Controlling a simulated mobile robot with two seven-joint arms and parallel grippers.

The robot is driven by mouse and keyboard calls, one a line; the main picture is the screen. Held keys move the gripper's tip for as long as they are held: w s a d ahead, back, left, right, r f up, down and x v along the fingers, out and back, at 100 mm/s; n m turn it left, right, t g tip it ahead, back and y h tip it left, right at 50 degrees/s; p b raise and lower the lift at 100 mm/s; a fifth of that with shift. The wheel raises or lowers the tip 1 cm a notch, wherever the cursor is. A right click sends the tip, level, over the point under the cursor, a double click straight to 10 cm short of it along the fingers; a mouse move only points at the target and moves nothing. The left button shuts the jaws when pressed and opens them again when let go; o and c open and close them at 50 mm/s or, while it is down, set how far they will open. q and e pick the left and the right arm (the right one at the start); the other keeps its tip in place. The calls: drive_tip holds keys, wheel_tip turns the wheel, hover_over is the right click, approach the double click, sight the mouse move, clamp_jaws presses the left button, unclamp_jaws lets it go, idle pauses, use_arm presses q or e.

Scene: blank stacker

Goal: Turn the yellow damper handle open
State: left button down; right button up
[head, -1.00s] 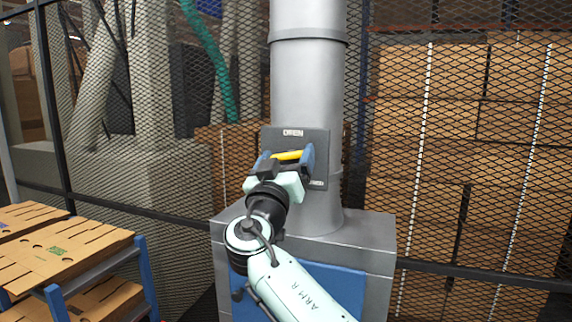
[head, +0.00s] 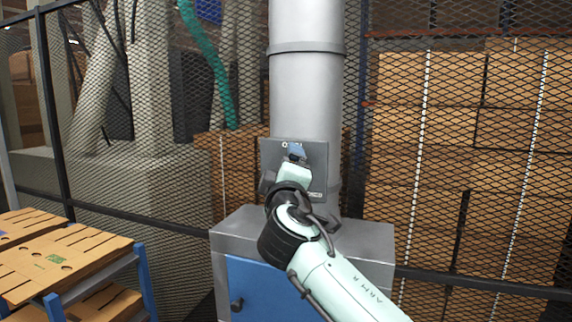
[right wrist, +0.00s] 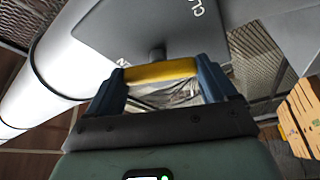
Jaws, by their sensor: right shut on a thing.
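The yellow damper handle (right wrist: 160,71) shows in the right wrist view, between the two blue fingers of my right gripper (right wrist: 160,88), which is shut on it. Its dark pivot stub (right wrist: 157,52) meets the grey plate (right wrist: 145,25) behind it. In the head view my right gripper (head: 296,151) is at the upper part of the dark plate (head: 318,165), just below the partly hidden OPEN label (head: 291,143). There my gripper and wrist hide the handle. A second label (head: 312,194) is at the plate's lower right. My left gripper is not in view.
The plate is on a grey vertical duct (head: 307,95) above a grey cabinet (head: 370,238) with a blue door (head: 262,290). Mesh fencing (head: 180,190) stands behind. A blue-framed rack (head: 143,270) with cardboard sheets (head: 70,255) is at the lower left.

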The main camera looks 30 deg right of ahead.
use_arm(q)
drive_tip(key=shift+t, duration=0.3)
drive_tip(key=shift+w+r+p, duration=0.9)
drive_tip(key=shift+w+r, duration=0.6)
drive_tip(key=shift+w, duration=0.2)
use_arm(e)
drive_tip(key=shift+r+n+g+y, duration=0.1)
drive_tip(key=shift+n+g+y, duration=0.25)
drive_tip(key=shift+n, duration=0.75)
drive_tip(key=shift+r+n+g+y, duration=0.1)
drive_tip(key=shift+n+g+y, duration=0.25)
drive_tip(key=shift+n, duration=0.75)
drive_tip(key=o, duration=0.8)
drive_tip(key=shift+f, duration=0.1)
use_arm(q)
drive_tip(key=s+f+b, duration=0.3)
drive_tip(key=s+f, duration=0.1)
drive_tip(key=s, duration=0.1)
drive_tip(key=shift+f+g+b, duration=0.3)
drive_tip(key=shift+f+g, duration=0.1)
use_arm(e)
drive_tip(key=shift+o, duration=0.2)
drive_tip(key=v, duration=1.3)
drive_tip(key=shift+s, duration=0.2)
